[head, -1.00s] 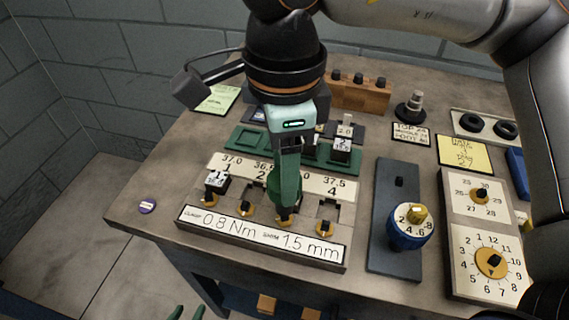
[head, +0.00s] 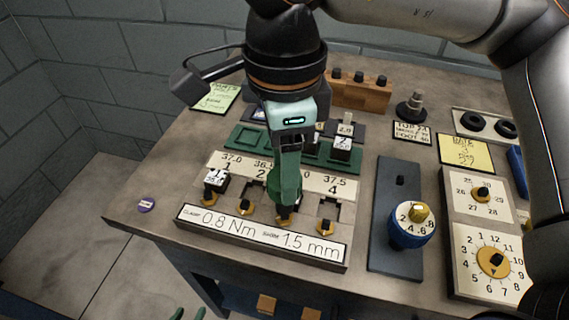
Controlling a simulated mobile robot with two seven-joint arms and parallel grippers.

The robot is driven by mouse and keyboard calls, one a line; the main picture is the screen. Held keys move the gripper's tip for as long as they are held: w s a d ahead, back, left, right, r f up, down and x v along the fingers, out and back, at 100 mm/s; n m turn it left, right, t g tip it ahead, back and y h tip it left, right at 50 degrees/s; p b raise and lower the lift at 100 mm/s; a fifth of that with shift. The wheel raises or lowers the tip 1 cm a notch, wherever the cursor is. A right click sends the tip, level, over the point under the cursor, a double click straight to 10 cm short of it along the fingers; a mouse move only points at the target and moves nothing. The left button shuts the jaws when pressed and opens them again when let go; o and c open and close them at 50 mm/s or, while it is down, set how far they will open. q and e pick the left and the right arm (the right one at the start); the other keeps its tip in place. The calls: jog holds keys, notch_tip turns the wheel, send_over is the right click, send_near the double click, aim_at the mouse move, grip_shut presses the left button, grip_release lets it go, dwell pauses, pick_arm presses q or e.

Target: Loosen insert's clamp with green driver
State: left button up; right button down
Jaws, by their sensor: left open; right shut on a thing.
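The clamp block has a front label (head: 262,236) reading 0.8 Nm and 1.5 mm. Its numbered slots have brass clamp screws in front. A white-topped insert (head: 215,179) sits in slot 1; slot 4 looks empty. My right gripper (head: 287,180) points down over the third position, shut on the green driver (head: 288,192). The driver's lower end is at the third clamp screw (head: 284,212); whether its tip is seated I cannot tell. The gripper and driver hide most of slot 3. My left gripper (head: 187,314) is open and empty at the bottom edge, only its green fingertips showing.
A green tray (head: 246,138) behind the block carries another insert (head: 343,144). To the right stand a blue dial with a yellow knob (head: 419,211) on a dark plate (head: 397,262) and a white dial panel (head: 468,277).

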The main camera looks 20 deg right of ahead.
jog(key=shift+f, duration=0.1)
dwell(0.4)
dwell(0.4)
jog(key=shift+f+b, duration=0.1)
jog(key=shift+b, duration=0.4)
jog(key=shift+f+b, duration=0.9)
jog(key=shift+b, duration=0.05)
dwell(0.5)
jog(key=c, duration=0.8)
grip_release()
grip_shut()
